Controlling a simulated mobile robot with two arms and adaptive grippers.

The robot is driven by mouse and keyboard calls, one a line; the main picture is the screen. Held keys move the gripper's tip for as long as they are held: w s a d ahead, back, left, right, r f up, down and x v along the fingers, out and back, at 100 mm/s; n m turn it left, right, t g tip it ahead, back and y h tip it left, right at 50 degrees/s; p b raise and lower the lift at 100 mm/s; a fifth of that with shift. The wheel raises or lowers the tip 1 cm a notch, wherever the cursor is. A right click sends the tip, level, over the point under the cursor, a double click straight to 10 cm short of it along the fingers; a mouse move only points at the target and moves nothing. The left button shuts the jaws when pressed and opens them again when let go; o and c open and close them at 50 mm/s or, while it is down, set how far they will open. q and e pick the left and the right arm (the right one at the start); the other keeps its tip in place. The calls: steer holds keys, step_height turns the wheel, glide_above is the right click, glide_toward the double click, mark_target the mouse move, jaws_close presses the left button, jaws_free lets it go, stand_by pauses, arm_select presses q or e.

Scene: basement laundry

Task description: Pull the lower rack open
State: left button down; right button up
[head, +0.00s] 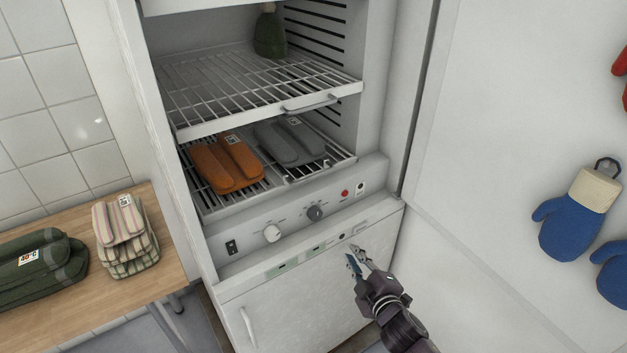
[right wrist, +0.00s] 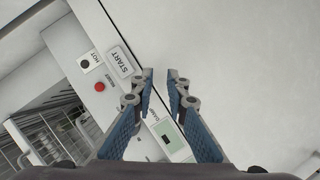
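The lower rack (head: 216,206) is a wire shelf in the open white cabinet, just above the control panel. It carries a pair of orange mitts (head: 228,165) and a pair of grey mitts (head: 289,142). A small handle (head: 306,173) shows at its front edge. My right gripper (head: 357,260) is below and to the right of the rack, in front of the panel under the knobs, and apart from the rack. In the right wrist view my right gripper (right wrist: 160,76) has its fingers apart with nothing between them. My left gripper is not in view.
The upper rack (head: 225,90) with its own handle holds a dark green item (head: 269,35). The control panel (head: 245,243) has knobs and a red button. A wooden table (head: 110,310) with folded mitts stands left. The open door (head: 520,150) with hanging blue mitts (head: 572,222) is on the right.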

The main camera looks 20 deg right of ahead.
step_height(320, 180, up, 9)
steer(key=w+n+t, duration=0.1)
steer(key=w+t, duration=0.1)
steer(key=n+t+y, duration=0.2)
steer(key=n+y, duration=0.4)
steer(key=n, duration=0.3)
glide_toward(314, 176)
steer(key=w, duration=0.4)
steer(key=shift+a+p+x, duration=0.2)
steer(key=shift+a+x, duration=0.05)
steer(key=shift+x, duration=1.4)
steer(key=shift+a+p+x, duration=0.15)
steer(key=shift+a+x, duration=0.1)
steer(key=shift+x, duration=1.4)
steer(key=shift+s+r, duration=0.1)
steer(key=shift+s, duration=0.05)
steer(key=shift+c, duration=0.4)
jaws_close()
steer(key=shift+d, duration=0.1)
